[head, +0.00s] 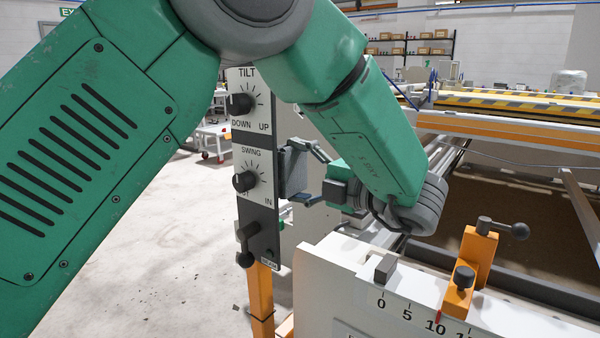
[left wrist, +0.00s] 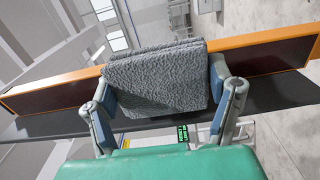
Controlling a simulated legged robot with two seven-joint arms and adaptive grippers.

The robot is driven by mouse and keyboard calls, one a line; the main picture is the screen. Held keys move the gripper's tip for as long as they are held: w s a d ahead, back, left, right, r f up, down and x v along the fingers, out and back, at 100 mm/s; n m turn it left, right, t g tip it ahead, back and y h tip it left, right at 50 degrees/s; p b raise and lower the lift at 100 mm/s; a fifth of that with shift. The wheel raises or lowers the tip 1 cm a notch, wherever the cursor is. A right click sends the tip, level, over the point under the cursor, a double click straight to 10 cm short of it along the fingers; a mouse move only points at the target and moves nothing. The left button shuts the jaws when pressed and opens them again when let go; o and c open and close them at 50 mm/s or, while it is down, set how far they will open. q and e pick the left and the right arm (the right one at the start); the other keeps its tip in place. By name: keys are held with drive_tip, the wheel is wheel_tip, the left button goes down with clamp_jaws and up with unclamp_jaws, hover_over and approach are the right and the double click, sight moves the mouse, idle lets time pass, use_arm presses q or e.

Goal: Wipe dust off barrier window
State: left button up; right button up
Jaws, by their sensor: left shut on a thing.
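My left gripper (head: 296,172) is shut on a grey, rough-textured cloth pad (left wrist: 155,82). In the head view the pad (head: 291,172) is at the right edge of the control panel (head: 255,220). An orange post (head: 260,300) shows below that panel. In the left wrist view an orange housing with a dark red window strip (left wrist: 278,58) runs across behind the pad, which covers its middle. This strip looks like the barrier window. I cannot tell whether the pad touches it, and no dust can be made out. My right gripper is out of view.
The control panel carries TILT and SWING knobs and a lever close beside the pad. A white machine end with a scale (head: 400,305) and an orange clamp (head: 468,270) stands at lower right. Grey floor (head: 170,240) is open on the left.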

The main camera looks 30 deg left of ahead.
sight(287, 147)
use_arm(q)
drive_tip(key=shift+w+a, duration=0.1)
drive_tip(key=shift+a, duration=0.9)
idle(0.3)
drive_tip(key=shift+r, duration=0.1)
drive_tip(key=shift+d+r+p, duration=0.1)
drive_tip(key=shift+r+p, duration=1.1)
drive_tip(key=shift+r, duration=0.75)
drive_tip(key=shift+f, duration=0.1)
drive_tip(key=shift+a+f+b, duration=0.2)
drive_tip(key=shift+f+b, duration=1.55)
drive_tip(key=shift+f, duration=0.25)
